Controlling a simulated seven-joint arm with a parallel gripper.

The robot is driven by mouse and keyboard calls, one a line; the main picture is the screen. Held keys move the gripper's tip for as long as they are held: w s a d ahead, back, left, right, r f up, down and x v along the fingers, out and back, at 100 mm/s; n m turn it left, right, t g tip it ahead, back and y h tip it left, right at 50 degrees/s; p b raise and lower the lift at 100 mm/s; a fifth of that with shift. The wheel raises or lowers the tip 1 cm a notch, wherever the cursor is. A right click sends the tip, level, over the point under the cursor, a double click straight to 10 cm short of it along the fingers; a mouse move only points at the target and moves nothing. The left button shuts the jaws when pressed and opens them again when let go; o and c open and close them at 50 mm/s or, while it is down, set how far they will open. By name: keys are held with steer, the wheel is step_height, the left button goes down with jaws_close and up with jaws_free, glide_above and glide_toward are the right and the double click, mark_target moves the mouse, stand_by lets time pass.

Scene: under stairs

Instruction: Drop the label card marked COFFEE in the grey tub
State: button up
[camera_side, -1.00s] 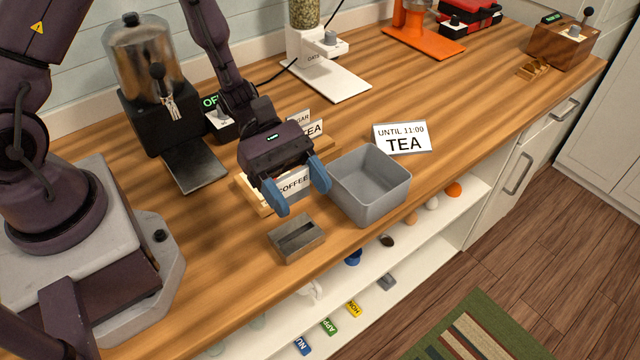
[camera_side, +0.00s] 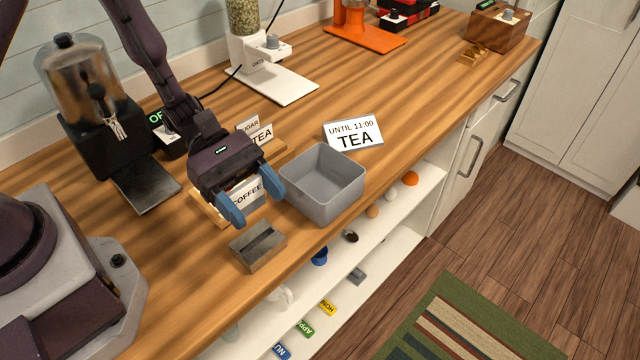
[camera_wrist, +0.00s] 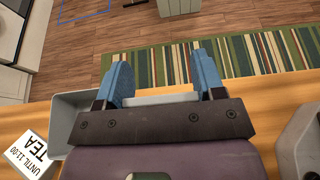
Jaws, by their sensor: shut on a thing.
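The white card marked COFFEE (camera_side: 247,194) shows between the two blue fingers of my gripper (camera_side: 252,198) in the side view. My gripper is shut on this card, just left of the grey tub. The card's edges are partly hidden by the fingers. The grey tub (camera_side: 322,202) is an open square box on the counter, and its inside looks empty. In the wrist view my gripper (camera_wrist: 162,82) shows both blue fingers, with a pale strip between them. The tub's rim (camera_wrist: 62,98) shows left of the fingers there.
A wooden rack (camera_side: 203,207) under my gripper and cards marked TEA (camera_side: 262,135) and SUGAR stand behind. A slotted metal block (camera_side: 258,248) is in front. A card reading UNTIL 11:00 TEA (camera_side: 353,133) stands behind the tub. A black dispenser (camera_side: 85,140) is left.

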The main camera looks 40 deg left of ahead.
steer(key=w, duration=1.7)
steer(key=shift+s+d+f, duration=0.1)
steer(key=shift+d+f, duration=0.1)
steer(key=shift+f, duration=1.3)
steer(key=shift+s+d+f, duration=0.1)
steer(key=shift+d+f, duration=0.1)
steer(key=shift+f, duration=1.3)
steer(key=o, duration=1.3)
steer(key=shift+o, duration=0.2)
steer(key=v, duration=1.3)
steer(key=shift+w+f, duration=0.1)
